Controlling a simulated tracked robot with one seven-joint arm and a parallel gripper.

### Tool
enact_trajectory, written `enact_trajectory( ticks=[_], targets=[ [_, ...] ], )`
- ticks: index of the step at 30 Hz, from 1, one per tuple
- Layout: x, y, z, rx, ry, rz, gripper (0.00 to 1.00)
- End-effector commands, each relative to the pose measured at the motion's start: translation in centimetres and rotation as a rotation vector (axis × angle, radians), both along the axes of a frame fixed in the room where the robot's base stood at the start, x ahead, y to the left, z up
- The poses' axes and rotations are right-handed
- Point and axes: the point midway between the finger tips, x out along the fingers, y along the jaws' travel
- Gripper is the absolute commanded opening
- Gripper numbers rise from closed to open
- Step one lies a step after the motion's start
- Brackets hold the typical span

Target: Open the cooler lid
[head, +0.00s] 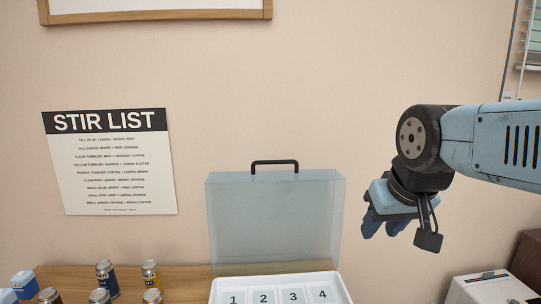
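A translucent pale blue lid (275,225) with a black handle (274,163) on its top edge stands upright at the back of a white container (222,283). I take these for the cooler and its lid; the lid is raised, with the container uncovered in front. Spaces numbered 1 to 4 show inside; the container's lower part is cut off by the frame. My gripper (384,231) hangs to the right of the lid, apart from it, with blue fingers pointing down. No object shows in it. The gap between its fingertips is unclear.
A wooden counter (190,282) at lower left carries several cans (106,274) and a blue item (23,283). A white box (490,289) stands at lower right. A STIR LIST poster (108,170) hangs on the wall. The space between gripper and lid is clear.

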Motion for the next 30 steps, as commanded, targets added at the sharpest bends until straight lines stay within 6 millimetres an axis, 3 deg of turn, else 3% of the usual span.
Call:
enact_trajectory(
  ticks=[7,11,21,30],
  targets=[
    [0.4,0.1,0.5,-0.010,0.003,0.014,0.40],
    [2.1,0.3,2.1,-0.053,0.022,0.078,0.40],
    [11.8,4.0,9.4,-0.262,0.119,0.459,0.40],
    [21.1,8.5,13.5,-0.398,0.199,0.832,0.40]
  ],
)
